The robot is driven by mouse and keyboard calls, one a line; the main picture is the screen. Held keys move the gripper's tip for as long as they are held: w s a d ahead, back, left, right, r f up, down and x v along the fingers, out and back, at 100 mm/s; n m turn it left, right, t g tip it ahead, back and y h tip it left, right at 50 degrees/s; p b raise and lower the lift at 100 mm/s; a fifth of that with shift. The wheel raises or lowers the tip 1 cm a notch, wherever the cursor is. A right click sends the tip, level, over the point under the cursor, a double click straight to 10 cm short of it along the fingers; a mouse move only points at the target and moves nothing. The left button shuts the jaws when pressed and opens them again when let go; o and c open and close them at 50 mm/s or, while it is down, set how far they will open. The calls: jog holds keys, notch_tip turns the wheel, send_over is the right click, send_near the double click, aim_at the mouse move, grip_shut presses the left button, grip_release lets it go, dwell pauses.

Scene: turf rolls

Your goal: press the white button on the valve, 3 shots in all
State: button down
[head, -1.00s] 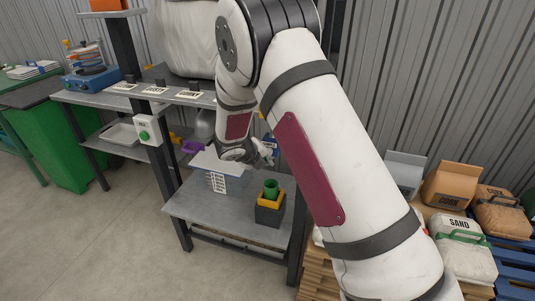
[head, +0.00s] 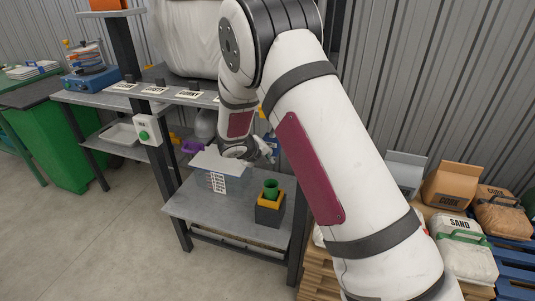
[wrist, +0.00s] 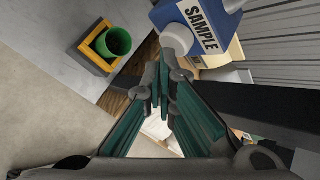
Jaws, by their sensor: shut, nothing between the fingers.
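The valve (wrist: 178,14) is a blue body with a white SAMPLE label at the top of the wrist view; a bit of blue also shows behind my gripper in the head view (head: 274,143). A white round part (wrist: 177,39) sticks out of its lower side, just above my fingertips; I cannot tell whether it is the button or an outlet. My gripper (wrist: 163,80) is shut and empty, its tips close to this part; contact cannot be told. In the head view my gripper (head: 264,153) is small and partly hidden by my arm. A green cup (head: 271,186) sits in a yellow-rimmed dark holder (head: 270,213).
The holder stands on a grey lower shelf (head: 215,213), beside a pale box with a printed label (head: 218,182). A dark post (head: 165,180) carries a green-button switch box (head: 147,131). Sacks, including SAND (head: 465,253), lie at the right. The floor at left is clear.

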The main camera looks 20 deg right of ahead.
jog(key=shift+w+d, duration=0.25)
jog(key=shift+w, duration=0.1)
dwell(0.9)
jog(key=shift+s+a, duration=0.55)
jog(key=shift+s, duration=0.25)
jog(key=shift+s+a+p, duration=0.6)
jog(key=shift+s+a, duration=0.15)
jog(key=shift+s, duration=0.25)
jog(key=shift+s+a+p, duration=0.55)
jog(key=shift+s+a, duration=0.2)
jog(key=shift+s, duration=0.25)
